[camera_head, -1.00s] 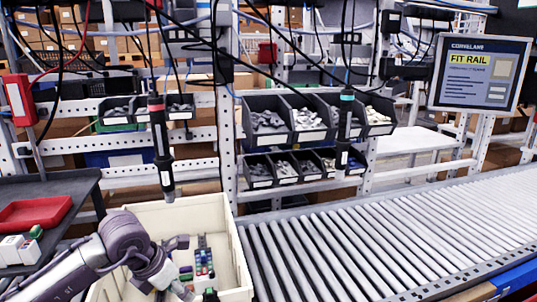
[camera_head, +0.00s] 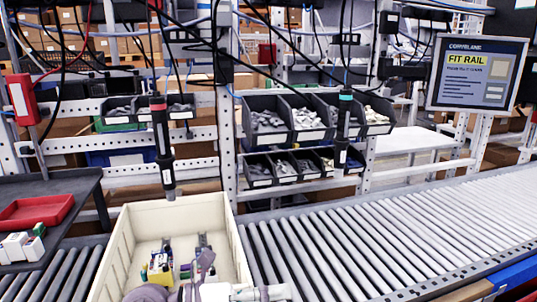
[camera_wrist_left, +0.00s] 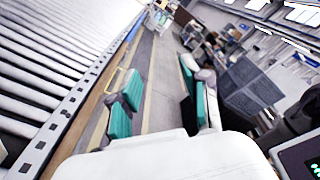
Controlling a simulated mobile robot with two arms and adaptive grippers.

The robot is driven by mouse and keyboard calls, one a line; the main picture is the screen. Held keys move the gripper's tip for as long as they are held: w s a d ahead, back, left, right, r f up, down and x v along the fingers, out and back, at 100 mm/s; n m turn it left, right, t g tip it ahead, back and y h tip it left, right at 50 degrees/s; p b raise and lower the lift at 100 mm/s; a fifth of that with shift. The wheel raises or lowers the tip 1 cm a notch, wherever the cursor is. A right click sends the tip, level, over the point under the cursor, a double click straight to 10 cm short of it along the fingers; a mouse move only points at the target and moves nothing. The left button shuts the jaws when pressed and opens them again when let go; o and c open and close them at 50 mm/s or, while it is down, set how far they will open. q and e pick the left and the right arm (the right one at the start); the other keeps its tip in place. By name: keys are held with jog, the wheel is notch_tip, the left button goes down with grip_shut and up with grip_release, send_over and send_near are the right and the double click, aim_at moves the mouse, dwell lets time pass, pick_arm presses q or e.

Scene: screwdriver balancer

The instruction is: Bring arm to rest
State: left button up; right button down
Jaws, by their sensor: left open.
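My left arm (camera_head: 215,291) shows at the bottom edge of the head view, across the near end of the cream tote (camera_head: 118,250). My left gripper (camera_wrist_left: 160,88) shows in the left wrist view with its two teal-padded fingers spread apart and nothing between them. It points over the floor beside the roller conveyor. In the head view its fingertips are hard to make out. My right gripper is in neither view.
The tote holds a yellow part (camera_head: 158,268) and other small parts, partly hidden by my arm. A red-banded screwdriver (camera_head: 162,145) hangs above it; a teal-banded one (camera_head: 344,130) hangs right. A red tray (camera_head: 36,211) lies left.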

pick_arm(q)
jog(key=w+a+r+n+t+y, duration=0.1)
jog(key=a+r+n+t+y, duration=0.2)
jog(key=n+t, duration=0.6)
jog(key=w+a+r+n+t+y, duration=0.1)
jog(key=w+a+r+n+t, duration=0.15)
jog(key=a+n+t, duration=0.65)
jog(key=s+a+f+n+g+y, duration=0.2)
jog(key=a+f+n+g+y, duration=0.45)
jog(key=f+n+y, duration=0.85)
jog(key=s+a+f+n+g+h, duration=0.1)
jog(key=s+f+n+g, duration=0.2)
jog(key=s+f+g, duration=0.5)
jog(key=s+a+f+n+g+h, duration=0.1)
jog(key=s+a+f+n+g, duration=0.2)
jog(key=s+f, duration=0.9)
jog(key=s+d+f+g, duration=0.1)
jog(key=s+f, duration=0.1)
jog(key=f, duration=0.9)
jog(key=s+f+g, duration=0.1)
jog(key=s+f, duration=0.1)
jog(key=f, duration=1)
jog(key=s+a+f+g, duration=0.1)
jog(key=s+a+f, duration=0.1)
jog(key=s+f, duration=1.4)
jog(key=shift+s+a+f, duration=0.35)
jog(key=shift+f, duration=0.15)
jog(key=shift+c, duration=0.3)
